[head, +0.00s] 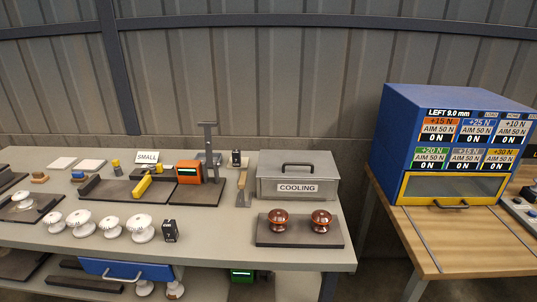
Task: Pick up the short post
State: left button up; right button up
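No object in the head view is clearly marked as the short post. Candidates are ribbed white insulators in a row at the front left of the grey table: a small one (55,221), a second (81,223), a third (109,226) and a larger one (140,228). Another white piece (22,201) lies on a dark pad at far left. Two glossy brown insulators, left (277,222) and right (321,221), stand apart on a dark plate (299,240). Neither of my grippers is in view.
A grey box labelled COOLING (297,178), an orange device (188,171), a tall grey stand (209,145) and a SMALL sign (147,156) stand behind. A blue display cabinet (390,140) stands on the wooden bench (470,245).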

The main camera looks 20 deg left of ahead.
aim_at(169, 227)
jog(key=u, duration=1.25)
